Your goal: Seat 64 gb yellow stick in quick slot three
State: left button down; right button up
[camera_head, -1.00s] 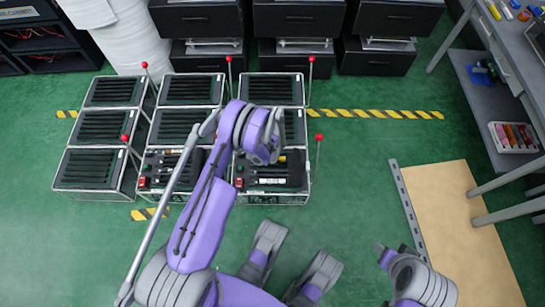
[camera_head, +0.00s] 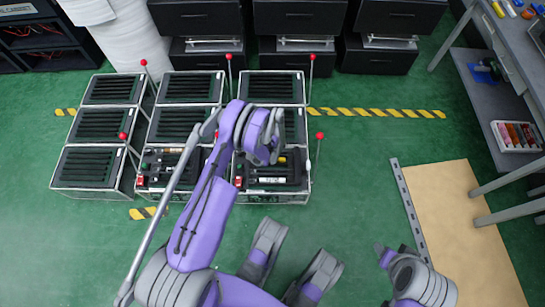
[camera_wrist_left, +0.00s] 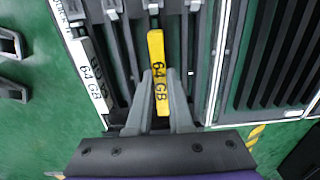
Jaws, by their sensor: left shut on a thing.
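The yellow stick (camera_wrist_left: 158,65), marked 64 GB, has a silver tip at its far end in the left wrist view. My left gripper (camera_wrist_left: 159,78) is shut on it, with one grey finger on each side. The stick lies along a row of dark slots with silver ends; I cannot tell whether it is in a slot or above it. In the head view my left gripper is largely hidden under my purple wrist, over the front right bay of the fixture (camera_head: 275,198). A small yellow patch shows just right of the wrist.
A white 64 GB stick (camera_wrist_left: 88,72) sits left of the yellow one. A ribbed black panel (camera_wrist_left: 275,60) lies to the right. Red-knobbed levers (camera_head: 319,136) stand up beside the bays. Green floor is open to the right, before a tan mat (camera_head: 455,220).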

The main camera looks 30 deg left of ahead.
pick_arm(q)
jog(key=shift+f+b, duration=0.4)
jog(key=shift+f, duration=0.25)
jog(key=c, duration=0.7)
grip_release()
jog(key=shift+c, duration=0.2)
notch_tip(320, 180, up, 11)
jog(key=p, duration=0.3)
